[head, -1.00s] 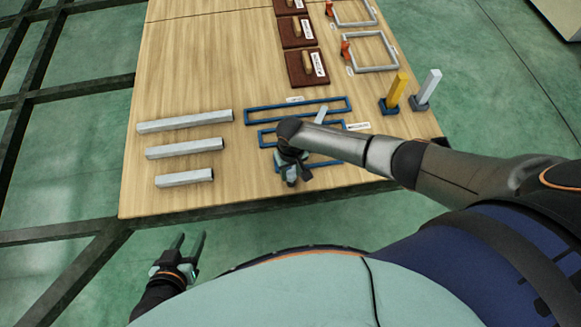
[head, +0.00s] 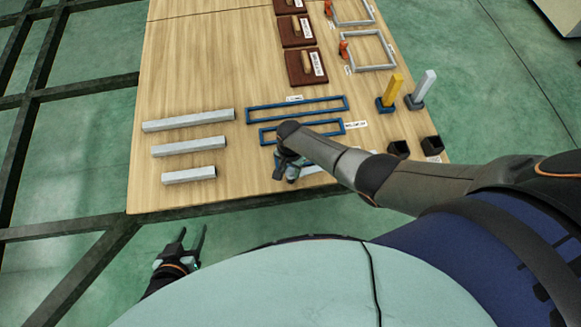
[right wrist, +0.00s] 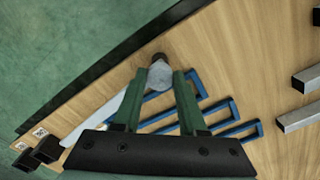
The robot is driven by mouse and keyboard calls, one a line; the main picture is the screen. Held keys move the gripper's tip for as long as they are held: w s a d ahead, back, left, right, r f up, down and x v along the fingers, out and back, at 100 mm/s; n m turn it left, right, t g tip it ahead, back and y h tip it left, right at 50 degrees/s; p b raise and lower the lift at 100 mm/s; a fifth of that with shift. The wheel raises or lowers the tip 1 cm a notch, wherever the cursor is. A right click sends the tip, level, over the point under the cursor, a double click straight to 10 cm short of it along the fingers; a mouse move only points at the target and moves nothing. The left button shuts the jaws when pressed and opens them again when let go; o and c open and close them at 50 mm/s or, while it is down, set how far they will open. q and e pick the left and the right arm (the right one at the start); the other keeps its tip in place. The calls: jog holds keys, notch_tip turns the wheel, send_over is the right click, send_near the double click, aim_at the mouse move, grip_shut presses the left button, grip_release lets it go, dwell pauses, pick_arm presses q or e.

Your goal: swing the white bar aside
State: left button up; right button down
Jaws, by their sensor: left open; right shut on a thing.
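The white bar (right wrist: 112,108) shows in the right wrist view as a flat light strip, running from the knob at my fingers down to the lower left. In the head view a light strip (head: 312,169) shows beside my right gripper; most of it is hidden under my arm. My right gripper (right wrist: 158,88) is shut on the grey round knob (right wrist: 158,74) at the bar's end; in the head view the right gripper (head: 287,174) is near the table's front edge. My left gripper (head: 191,240) is open and empty, off the table.
Blue frames (head: 297,108) lie on the table beside the bar. Three grey square tubes (head: 188,147) lie to the left. Yellow (head: 393,88) and white (head: 424,85) posts stand right, near two black sockets (head: 432,147).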

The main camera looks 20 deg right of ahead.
jog(key=shift+d+m, duration=0.1)
jog(key=shift+m, duration=0.5)
jog(key=shift+c, duration=2.2)
grip_release()
jog(key=shift+r, duration=0.15)
